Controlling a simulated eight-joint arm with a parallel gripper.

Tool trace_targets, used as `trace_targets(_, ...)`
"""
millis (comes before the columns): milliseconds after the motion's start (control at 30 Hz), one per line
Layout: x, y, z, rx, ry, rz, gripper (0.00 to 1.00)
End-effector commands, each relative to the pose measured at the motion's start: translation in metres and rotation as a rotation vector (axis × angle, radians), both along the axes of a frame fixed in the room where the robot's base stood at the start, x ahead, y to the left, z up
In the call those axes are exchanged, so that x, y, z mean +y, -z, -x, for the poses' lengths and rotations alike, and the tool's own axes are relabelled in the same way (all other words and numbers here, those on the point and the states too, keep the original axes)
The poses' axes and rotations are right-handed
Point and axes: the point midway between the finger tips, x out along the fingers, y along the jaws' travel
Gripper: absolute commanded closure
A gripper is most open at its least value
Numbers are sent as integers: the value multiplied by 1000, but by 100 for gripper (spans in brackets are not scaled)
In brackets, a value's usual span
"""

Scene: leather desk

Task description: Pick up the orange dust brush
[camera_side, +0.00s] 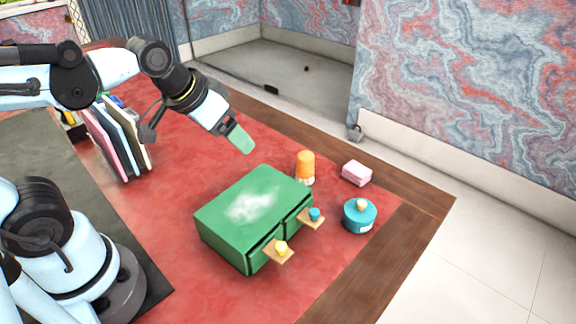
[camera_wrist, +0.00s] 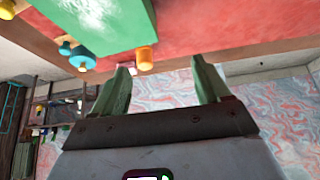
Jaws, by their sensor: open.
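The orange dust brush (camera_side: 305,163) stands upright on the red desk mat, close behind the right back corner of the green drawer box (camera_side: 240,208). Its lower end is pale. In the wrist view the orange brush (camera_wrist: 146,58) appears beyond the fingers, nearer the left finger, beside the green box (camera_wrist: 105,20). My gripper (camera_side: 241,141) is above the mat, to the left of the brush and higher, apart from it. In the wrist view my gripper (camera_wrist: 161,64) has its two green fingers spread with nothing between them.
The box's top has a whitish patch (camera_side: 252,204). Its drawers stick out with a yellow knob (camera_side: 281,248) and a teal knob (camera_side: 314,214). A pink block (camera_side: 356,173) and a teal pot (camera_side: 360,217) stand right. Upright books (camera_side: 115,140) stand left. Mat behind the box is clear.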

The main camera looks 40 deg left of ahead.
Motion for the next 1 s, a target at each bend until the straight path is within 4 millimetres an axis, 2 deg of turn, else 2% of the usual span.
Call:
trace_targets(200, -11, -20, -42, 137, 50, -14, 24)
trace_targets(400, -22, -24, -81, 264, 94, -28, 24)
trace_targets(700, -41, -6, -134, 447, 160, -51, 24)
trace_targets(833, -47, 4, -148, 504, 180, -57, 24)
trace_targets(1000, -52, 13, -156, 540, 193, -61, 24)
